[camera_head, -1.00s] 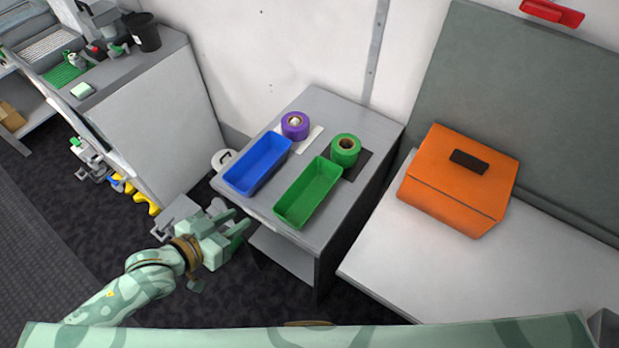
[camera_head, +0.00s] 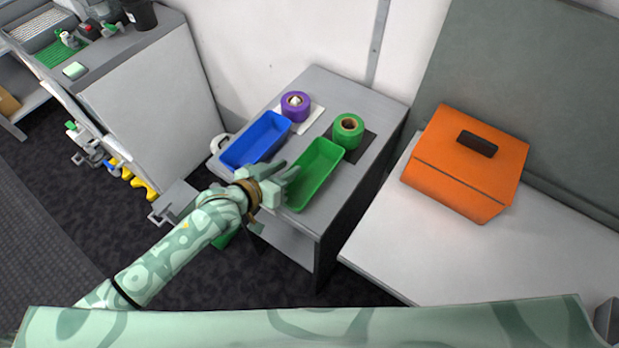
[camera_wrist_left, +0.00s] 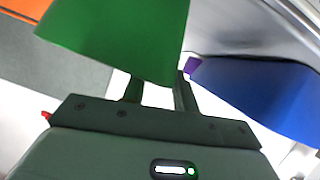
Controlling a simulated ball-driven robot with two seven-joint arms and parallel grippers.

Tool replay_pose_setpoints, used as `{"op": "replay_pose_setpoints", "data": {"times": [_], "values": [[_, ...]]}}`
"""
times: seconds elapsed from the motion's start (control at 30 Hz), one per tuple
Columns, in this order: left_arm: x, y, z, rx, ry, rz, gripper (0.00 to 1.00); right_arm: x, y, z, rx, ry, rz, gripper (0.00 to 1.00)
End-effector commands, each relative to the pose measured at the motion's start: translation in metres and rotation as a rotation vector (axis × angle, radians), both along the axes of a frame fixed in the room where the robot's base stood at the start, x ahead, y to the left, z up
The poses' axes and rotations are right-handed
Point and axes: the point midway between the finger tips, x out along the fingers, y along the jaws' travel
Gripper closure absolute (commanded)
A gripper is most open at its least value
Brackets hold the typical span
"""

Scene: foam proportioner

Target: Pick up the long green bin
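The long green bin (camera_head: 316,172) lies on the small grey table, its long side running from near left to far right. It looks empty. My left gripper (camera_head: 284,180) is open at the bin's near left end, and its fingers overlap that end in the head view. In the left wrist view the green bin (camera_wrist_left: 120,35) fills the upper left and hides part of the fingers of the left gripper (camera_wrist_left: 158,92). I cannot tell whether they touch the bin. My right gripper is not in view.
A blue bin (camera_head: 256,140) lies left of the green one. A purple tape roll (camera_head: 295,105) and a green tape roll (camera_head: 347,131) stand behind the bins. An orange case (camera_head: 465,165) sits on the white bench (camera_head: 440,265) at right.

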Motion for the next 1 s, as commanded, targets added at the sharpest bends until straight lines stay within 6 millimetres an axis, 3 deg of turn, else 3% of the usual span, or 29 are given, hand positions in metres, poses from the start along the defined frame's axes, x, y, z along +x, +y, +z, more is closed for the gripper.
{"op": "replay_pose_setpoints", "data": {"times": [0.1, 0.33, 0.37, 0.47, 0.83, 1.0], "values": [[0.009, -0.008, -0.006, 0.0, 0.0, 0.0, 0.71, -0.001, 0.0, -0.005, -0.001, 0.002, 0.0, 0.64], [0.011, -0.009, -0.006, 0.001, 0.0, -0.001, 0.71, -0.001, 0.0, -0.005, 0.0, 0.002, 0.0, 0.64], [0.011, -0.009, -0.006, 0.001, 0.0, -0.001, 0.74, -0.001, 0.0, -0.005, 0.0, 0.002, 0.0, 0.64], [0.011, -0.009, -0.006, 0.001, -0.001, 0.0, 1.0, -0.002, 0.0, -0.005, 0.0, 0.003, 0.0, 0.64], [0.011, -0.009, -0.005, 0.0, 0.0, 0.0, 1.0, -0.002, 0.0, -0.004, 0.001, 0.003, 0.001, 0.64], [0.011, -0.009, 0.009, 0.0, -0.003, 0.0, 1.0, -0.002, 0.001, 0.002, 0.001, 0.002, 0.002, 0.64]]}}
